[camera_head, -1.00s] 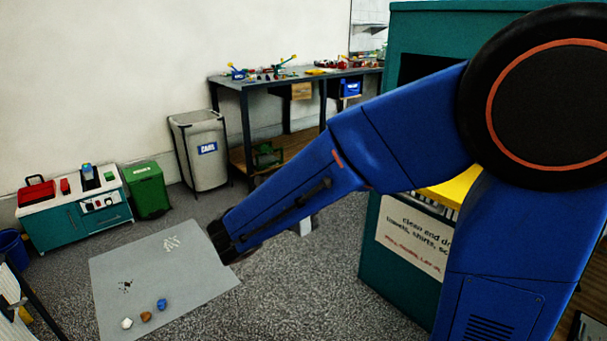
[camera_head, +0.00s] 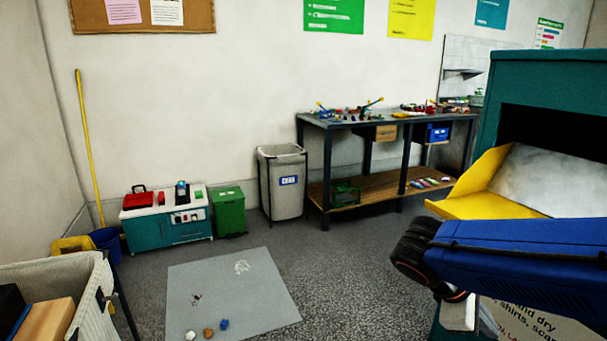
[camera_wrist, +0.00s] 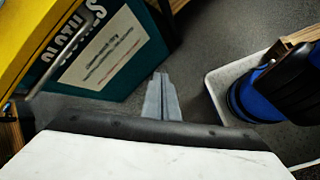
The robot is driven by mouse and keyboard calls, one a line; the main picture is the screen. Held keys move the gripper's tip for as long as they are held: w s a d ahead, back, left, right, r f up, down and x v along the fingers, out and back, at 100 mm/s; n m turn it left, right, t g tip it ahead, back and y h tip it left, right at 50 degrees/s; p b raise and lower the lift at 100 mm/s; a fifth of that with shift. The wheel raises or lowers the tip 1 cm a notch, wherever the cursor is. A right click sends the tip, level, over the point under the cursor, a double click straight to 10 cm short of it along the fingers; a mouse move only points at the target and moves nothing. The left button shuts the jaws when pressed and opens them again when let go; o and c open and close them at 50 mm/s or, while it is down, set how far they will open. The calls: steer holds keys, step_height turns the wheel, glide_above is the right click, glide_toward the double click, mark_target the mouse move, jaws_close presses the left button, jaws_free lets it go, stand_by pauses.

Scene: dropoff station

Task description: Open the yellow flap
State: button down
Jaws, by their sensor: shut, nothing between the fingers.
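The yellow flap (camera_head: 490,197) on the teal clothes bin (camera_head: 540,75) is tilted outward. Its pale grey inner surface shows below the bin's dark opening. In the wrist view the flap's yellow outside (camera_wrist: 25,35) is at the upper left, with a thin metal handle bar (camera_wrist: 62,55) along it. The bin's teal front with white lettering and a sign is beside it. My gripper (camera_wrist: 162,78) is shut and empty, apart from the handle and pointing past the bin's front toward the floor. In the head view my blue arm hides the flap's lower part and the gripper's fingertips.
A workbench (camera_head: 385,122) with small parts, a grey hamper (camera_head: 283,190), a green bin (camera_head: 229,212) and a toy-like cabinet (camera_head: 168,232) stand along the wall. A grey mat (camera_head: 235,290) lies on the floor. Carpet before the bench is clear.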

steer(key=s+a+m+t+y, duration=0.4)
steer(key=m+y, duration=0.4)
steer(key=m, duration=0.2)
steer(key=s+a+f, duration=0.1)
steer(key=a, duration=0.1)
steer(key=shift+a+m, duration=0.3)
steer(key=c, duration=2.4)
jaws_free()
steer(key=shift+a+r, duration=0.1)
steer(key=shift+r, duration=0.05)
steer(key=o, duration=0.7)
steer(key=shift+w+m+t, duration=0.1)
steer(key=shift+m+t, duration=0.2)
